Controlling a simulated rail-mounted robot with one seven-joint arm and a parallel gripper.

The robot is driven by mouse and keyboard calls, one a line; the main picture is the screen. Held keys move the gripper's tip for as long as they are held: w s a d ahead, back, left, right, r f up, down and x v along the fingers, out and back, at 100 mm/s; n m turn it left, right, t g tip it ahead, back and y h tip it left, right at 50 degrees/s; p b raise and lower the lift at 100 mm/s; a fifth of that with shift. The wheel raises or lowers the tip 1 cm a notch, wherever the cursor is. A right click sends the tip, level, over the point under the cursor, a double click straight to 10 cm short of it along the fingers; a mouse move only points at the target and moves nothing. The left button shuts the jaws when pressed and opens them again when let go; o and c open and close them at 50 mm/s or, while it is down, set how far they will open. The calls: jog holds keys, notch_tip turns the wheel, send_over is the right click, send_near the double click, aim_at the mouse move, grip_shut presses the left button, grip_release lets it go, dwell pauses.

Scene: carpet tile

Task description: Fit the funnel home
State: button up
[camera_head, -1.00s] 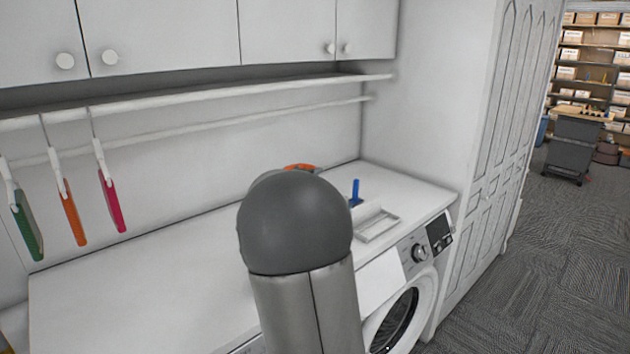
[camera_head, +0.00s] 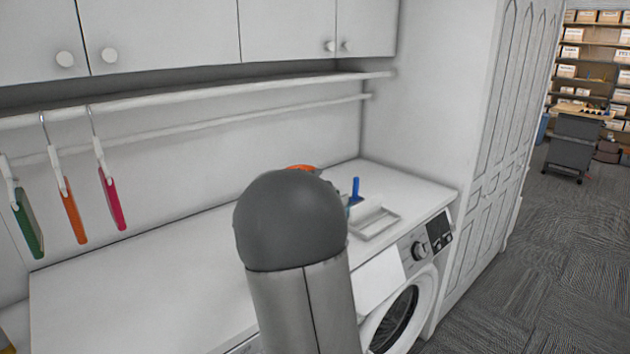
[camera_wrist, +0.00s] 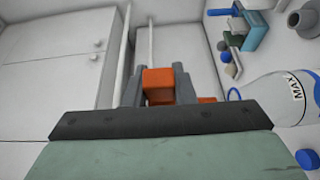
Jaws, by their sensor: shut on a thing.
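My gripper (camera_wrist: 158,88) is shut on an orange piece (camera_wrist: 158,80), which shows as a block between the two grey fingers in the wrist view. More orange shows just below and to the right of it. I cannot make out a funnel shape, so I cannot tell if this is the funnel. In the head view an orange edge (camera_head: 302,167) shows above my arm's rounded grey link, which hides my gripper. A clear bottle with a blue band marked MAX (camera_wrist: 292,90) is at the right of the wrist view, apart from the fingers. No funnel seat can be made out.
A white tray (camera_head: 378,226) and an upright blue object (camera_head: 355,188) stand on the white counter (camera_head: 125,285), above a washing machine (camera_head: 400,315). Green, orange and pink hanging items (camera_head: 112,200) are on a rail at left. The counter's left part is clear.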

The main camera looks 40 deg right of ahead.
jog(key=shift+f+b, duration=0.6)
jog(key=shift+f, duration=1.05)
jog(key=o, duration=1)
jog(key=b+v, duration=0.3)
jog(key=v, duration=1.4)
jog(key=shift+s+a, duration=0.15)
jog(key=shift+a, duration=0.05)
